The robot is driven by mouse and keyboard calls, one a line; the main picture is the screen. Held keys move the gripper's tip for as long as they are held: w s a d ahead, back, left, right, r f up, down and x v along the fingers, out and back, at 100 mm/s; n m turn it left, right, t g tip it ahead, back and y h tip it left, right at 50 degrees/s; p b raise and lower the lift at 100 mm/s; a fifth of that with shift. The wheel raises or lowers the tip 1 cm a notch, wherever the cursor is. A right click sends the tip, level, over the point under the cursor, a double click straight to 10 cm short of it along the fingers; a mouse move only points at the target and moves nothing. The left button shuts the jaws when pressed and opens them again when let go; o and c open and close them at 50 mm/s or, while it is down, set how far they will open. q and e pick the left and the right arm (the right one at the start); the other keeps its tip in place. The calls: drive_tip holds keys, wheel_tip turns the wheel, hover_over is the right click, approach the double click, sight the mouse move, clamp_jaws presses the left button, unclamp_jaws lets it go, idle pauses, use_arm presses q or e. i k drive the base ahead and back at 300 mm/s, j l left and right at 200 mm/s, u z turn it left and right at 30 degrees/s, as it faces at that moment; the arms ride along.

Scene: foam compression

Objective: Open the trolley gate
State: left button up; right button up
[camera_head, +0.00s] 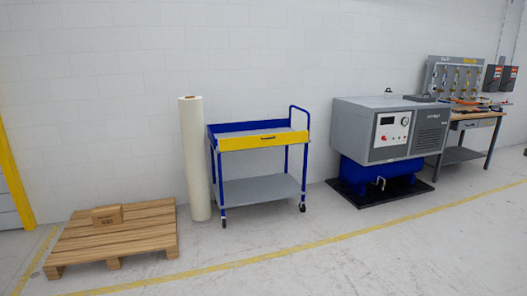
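Neither of my grippers is in view.
A tall white roll (195,160) stands just left of the trolley. A wooden pallet (140,225) with a cardboard box (107,216) lies further left. A grey compressor (385,130) and a workbench (468,124) stand to the right. The floor in front is clear.

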sight(262, 141)
drive_tip(key=i+l, duration=0.1)
drive_tip(key=i, duration=1.75)
drive_tip(key=i+l, duration=0.1)
drive_tip(key=i, duration=1.75)
